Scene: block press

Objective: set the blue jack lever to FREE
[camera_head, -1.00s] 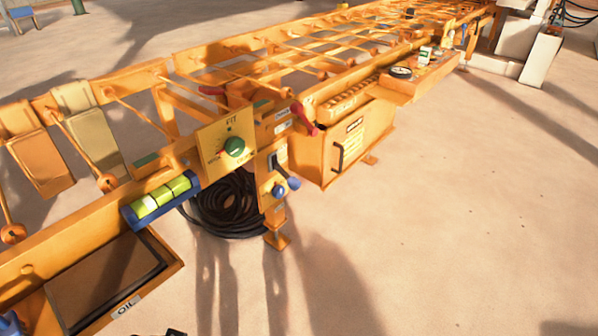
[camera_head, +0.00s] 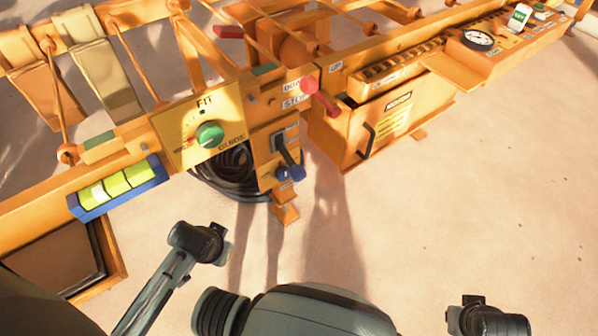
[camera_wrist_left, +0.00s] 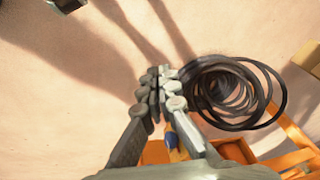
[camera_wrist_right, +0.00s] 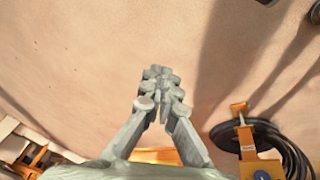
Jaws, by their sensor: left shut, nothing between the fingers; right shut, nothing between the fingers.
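The blue jack lever (camera_head: 291,173) is on the front of an orange post of the press frame, below a dark slotted plate. A blue part (camera_wrist_left: 170,138) shows behind the fingers in the left wrist view, and a blue part (camera_wrist_right: 262,174) at the bottom edge in the right wrist view. My left gripper (camera_wrist_left: 160,74) is shut and empty, pointing at the floor near the black hose coil. My right gripper (camera_wrist_right: 158,74) is shut and empty above bare floor, apart from the post.
A green knob (camera_head: 209,134) on a yellow panel and a red lever (camera_head: 318,95) sit near the blue lever. An orange box (camera_head: 385,125) with a handle stands to the right. The black hose coil (camera_head: 235,170) lies behind the post. The floor in front is clear.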

